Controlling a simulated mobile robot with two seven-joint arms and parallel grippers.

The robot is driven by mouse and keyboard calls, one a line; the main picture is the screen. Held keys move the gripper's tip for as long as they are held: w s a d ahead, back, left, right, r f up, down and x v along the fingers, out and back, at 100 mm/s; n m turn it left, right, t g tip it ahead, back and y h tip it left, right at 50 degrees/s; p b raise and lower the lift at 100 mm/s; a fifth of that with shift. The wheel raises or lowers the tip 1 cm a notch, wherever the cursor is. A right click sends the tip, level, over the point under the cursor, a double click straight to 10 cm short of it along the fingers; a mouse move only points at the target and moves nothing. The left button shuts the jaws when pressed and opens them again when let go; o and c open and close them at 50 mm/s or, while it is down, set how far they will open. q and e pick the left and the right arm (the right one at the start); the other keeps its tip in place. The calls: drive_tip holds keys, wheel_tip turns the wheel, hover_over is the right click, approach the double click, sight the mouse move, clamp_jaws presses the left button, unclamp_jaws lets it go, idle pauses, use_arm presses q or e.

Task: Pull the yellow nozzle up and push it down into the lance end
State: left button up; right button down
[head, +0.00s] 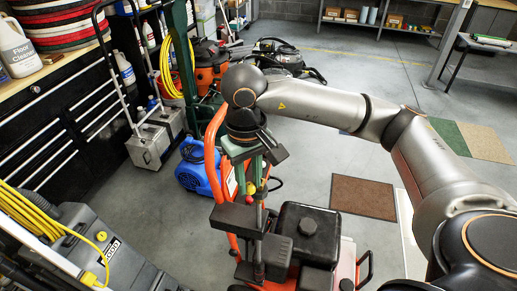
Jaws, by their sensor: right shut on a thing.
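My right gripper (253,172) comes down from the right arm above a pressure washer with an orange frame. It points downward, and its fingers are shut on the small yellow nozzle (250,188), of which only a little shows under the fingertips. Dark upright parts and a dark block (238,219) are just below; I cannot tell which part is the lance end. My left gripper is not in view.
The washer's black engine top (308,232) stands close below right. An orange handle bar (212,150) rises on the left of the gripper. A blue blower (193,170) sits behind on the floor. A brown mat (363,198) lies on open floor to the right.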

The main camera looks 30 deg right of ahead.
drive_tip(key=w+d+r+b, duration=0.1)
drive_tip(key=w+d+r, duration=0.1)
drive_tip(key=d+r, duration=0.2)
drive_tip(key=shift+w+r+m+b, duration=0.25)
drive_tip(key=shift+r+m+b, duration=0.05)
drive_tip(key=shift+r+m, duration=0.1)
drive_tip(key=shift+d+f, duration=0.1)
drive_tip(key=shift+f, duration=0.05)
drive_tip(key=shift+f+b, duration=2)
drive_tip(key=shift+f, duration=0.8)
drive_tip(key=shift+b, duration=0.4)
drive_tip(key=shift+f+b, duration=0.45)
drive_tip(key=shift+f, duration=0.05)
drive_tip(key=c, duration=0.6)
unclamp_jaws()
